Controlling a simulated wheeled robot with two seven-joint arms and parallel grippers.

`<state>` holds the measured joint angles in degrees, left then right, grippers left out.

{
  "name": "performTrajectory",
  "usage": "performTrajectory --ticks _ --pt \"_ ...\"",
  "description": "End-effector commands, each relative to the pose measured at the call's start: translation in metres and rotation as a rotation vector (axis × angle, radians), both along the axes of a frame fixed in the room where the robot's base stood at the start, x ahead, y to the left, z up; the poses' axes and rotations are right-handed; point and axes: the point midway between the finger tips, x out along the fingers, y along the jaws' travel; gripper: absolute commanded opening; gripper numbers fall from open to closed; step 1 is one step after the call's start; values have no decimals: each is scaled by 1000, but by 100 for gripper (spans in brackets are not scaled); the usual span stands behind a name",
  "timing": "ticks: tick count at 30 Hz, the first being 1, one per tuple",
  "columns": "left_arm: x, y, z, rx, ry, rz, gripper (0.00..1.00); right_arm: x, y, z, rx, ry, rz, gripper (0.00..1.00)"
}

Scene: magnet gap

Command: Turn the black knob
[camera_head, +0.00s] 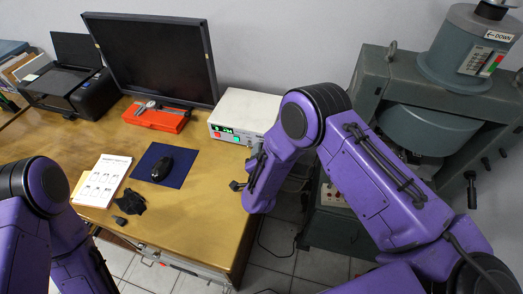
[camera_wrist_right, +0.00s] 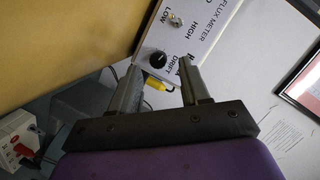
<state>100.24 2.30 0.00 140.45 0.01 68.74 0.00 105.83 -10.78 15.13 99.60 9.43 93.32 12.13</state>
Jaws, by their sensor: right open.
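The black knob (camera_wrist_right: 157,59) is round, with a pale mark, on a white panel (camera_wrist_right: 205,28) lettered FLUX METER, beside the word DRIFT in the right wrist view. My right gripper (camera_wrist_right: 161,67) is open, its two fingers on either side of the knob in that view. They look apart from it, but I cannot tell the depth. In the head view my right gripper (camera_head: 237,185) hangs near the table's right edge, in front of a white box (camera_head: 240,115) with a green display. I cannot make out the knob there.
A toggle switch (camera_wrist_right: 176,20) and a yellow plug (camera_wrist_right: 155,84) flank the knob. The table (camera_head: 205,205) also holds a monitor (camera_head: 155,58), mouse (camera_head: 162,168), papers (camera_head: 101,180) and red case (camera_head: 157,118). A large grey-green machine (camera_head: 430,130) stands at right.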

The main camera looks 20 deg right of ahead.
Motion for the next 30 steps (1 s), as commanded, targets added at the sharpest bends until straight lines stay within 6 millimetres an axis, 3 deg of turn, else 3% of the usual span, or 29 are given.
performTrajectory --ticks 3,10,11,15,30 --pt "1 0 1 0 -2 0 28 10 -3 -3 -1 1 0 46" --pt "1 0 1 0 -2 -1 28 11 -4 -4 0 2 1 46" --pt "1 0 1 0 -2 -1 28 11 -4 -4 0 2 0 43" --pt "1 0 1 0 -2 -1 28 11 -4 -4 0 2 0 0" --pt "1 0 1 0 -2 0 28 11 -3 -4 -113 79 0 0"
